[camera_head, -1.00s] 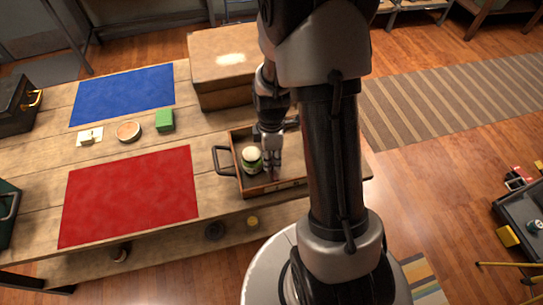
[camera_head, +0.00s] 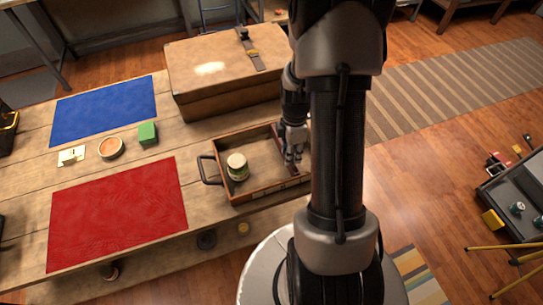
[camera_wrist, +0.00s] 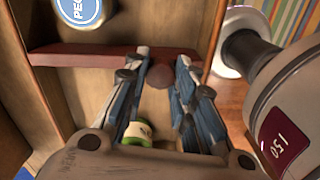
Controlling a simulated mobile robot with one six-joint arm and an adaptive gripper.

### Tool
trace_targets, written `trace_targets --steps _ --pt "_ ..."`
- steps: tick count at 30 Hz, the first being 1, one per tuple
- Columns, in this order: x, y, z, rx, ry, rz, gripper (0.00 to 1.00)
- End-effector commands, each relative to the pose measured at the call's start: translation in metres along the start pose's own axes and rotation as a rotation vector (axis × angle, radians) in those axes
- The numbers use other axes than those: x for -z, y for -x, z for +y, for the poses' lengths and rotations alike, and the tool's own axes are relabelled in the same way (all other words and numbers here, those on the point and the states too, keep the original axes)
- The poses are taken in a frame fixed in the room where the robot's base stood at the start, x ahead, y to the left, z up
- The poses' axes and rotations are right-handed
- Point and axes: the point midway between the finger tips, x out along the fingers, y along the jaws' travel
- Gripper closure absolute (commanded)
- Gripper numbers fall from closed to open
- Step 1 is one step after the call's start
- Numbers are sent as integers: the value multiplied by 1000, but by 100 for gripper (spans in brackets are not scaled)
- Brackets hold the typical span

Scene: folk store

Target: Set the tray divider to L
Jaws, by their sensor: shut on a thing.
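The wooden tray (camera_head: 262,194) with a dark handle (camera_head: 208,170) lies on the table beside the case. Its reddish-brown divider (camera_wrist: 85,55) runs across the tray in the wrist view, with a round knob (camera_wrist: 161,77) on it. My gripper (camera_wrist: 160,72) is shut on the knob of the divider; in the head view my gripper (camera_head: 293,158) is in the right part of the tray. My arm hides the tray's right end. No letter L is readable.
A brown case (camera_head: 225,75) stands just behind the tray. Red (camera_head: 118,212) and blue (camera_head: 103,110) mats lie left, with a green block (camera_head: 148,133) and a round tin (camera_head: 110,148) between. A blue-lidded can (camera_wrist: 80,10) shows in the wrist view.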

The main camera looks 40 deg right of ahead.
Motion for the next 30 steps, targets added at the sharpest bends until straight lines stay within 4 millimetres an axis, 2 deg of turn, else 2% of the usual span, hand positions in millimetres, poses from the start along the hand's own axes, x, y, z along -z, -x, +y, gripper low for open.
trace_targets --steps 3,12,13,22,30 --pt "-12 1 2 -2 -2 0 100" --pt "-13 0 3 -3 1 -1 100" --pt "-13 0 3 -3 1 -1 75" --pt "-13 0 2 -2 0 0 55" --pt "-13 0 2 -1 1 0 54"
